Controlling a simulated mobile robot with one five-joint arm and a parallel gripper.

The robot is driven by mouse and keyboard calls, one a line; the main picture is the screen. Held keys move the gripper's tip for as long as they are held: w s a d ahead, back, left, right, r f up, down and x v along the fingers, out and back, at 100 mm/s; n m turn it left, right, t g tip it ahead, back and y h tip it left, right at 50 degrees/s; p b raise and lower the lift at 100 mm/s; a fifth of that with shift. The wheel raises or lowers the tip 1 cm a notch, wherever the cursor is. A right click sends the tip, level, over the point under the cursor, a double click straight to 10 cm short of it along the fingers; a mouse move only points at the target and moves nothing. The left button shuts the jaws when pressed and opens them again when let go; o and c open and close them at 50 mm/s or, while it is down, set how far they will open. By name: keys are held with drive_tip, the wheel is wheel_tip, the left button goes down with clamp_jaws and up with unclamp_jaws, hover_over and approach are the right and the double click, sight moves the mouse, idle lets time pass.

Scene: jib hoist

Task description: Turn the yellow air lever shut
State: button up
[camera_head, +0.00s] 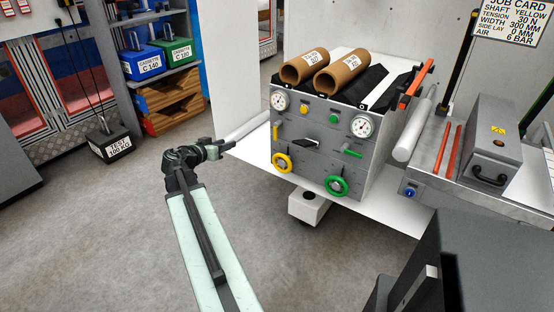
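The yellow air lever (275,131) is a small upright bar at the left edge of the grey panel (308,129), above a yellow handwheel (282,163). A green lever (350,153) on the panel's right side lies nearly level, sloping slightly. My gripper (231,145) is at the end of my arm, left of the panel, and appears apart from the yellow lever in the picture. Its fingers point right toward the panel. They are too small and edge-on to show whether they are open or shut.
A green handwheel (337,187) and two gauges are also on the panel. Two cardboard cores (325,70) lie on top. A white roll (414,130) and a metal box (485,140) stand right. A black test weight (110,141) sits left.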

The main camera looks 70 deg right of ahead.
sight(275, 131)
drive_tip(key=s+d+m+h+b, duration=0.1)
drive_tip(key=s+d, duration=0.3)
drive_tip(key=d, duration=0.2)
drive_tip(key=s+d+f+m+g+h+b, duration=0.1)
drive_tip(key=s+d+b, duration=0.1)
drive_tip(key=s+d, duration=0.2)
drive_tip(key=s+d+f+m+g+h+b, duration=0.1)
drive_tip(key=s+d+b, duration=0.1)
drive_tip(key=s+d, duration=0.3)
drive_tip(key=shift+w+x, duration=0.2)
drive_tip(key=shift+x, duration=0.6)
drive_tip(key=shift+w+x, duration=0.15)
drive_tip(key=shift+x, duration=0.6)
drive_tip(key=shift+r, duration=0.1)
clamp_jaws()
drive_tip(key=shift+b, duration=0.3)
drive_tip(key=shift+s, duration=0.1)
